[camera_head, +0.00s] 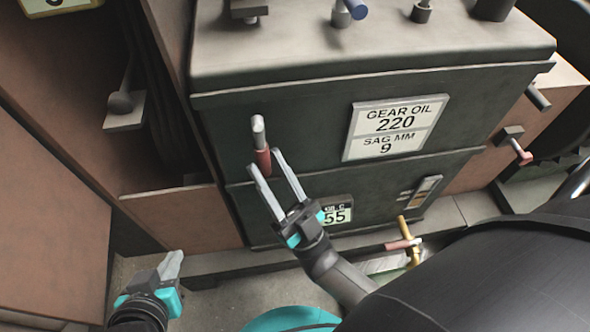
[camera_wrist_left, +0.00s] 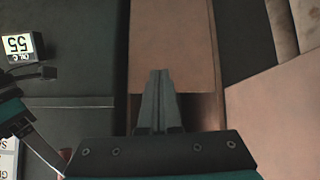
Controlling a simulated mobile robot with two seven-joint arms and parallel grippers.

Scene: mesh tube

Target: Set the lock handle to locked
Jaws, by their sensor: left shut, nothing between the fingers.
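A handle with a red grip and a pale metal end (camera_head: 259,132) stands on the front of the dark green gearbox housing; it looks like the lock handle, though its setting cannot be told. My right gripper (camera_head: 264,160) is open, its two fingertips on either side of the handle's lower red part. Whether they touch it cannot be told. My left gripper (camera_head: 181,256) is shut and empty, low at the left, well apart from the handle. In the left wrist view its closed fingers (camera_wrist_left: 158,75) point toward a brown panel, and part of my right gripper shows at the left edge.
The housing (camera_head: 290,110) carries a gear oil sign (camera_head: 396,128) and a smaller "55" label (camera_head: 337,214). A brass valve with a red lever (camera_head: 401,244) sits low at the right. Another red-tipped handle (camera_head: 521,156) is further right. Brown panels (camera_head: 45,230) stand at the left.

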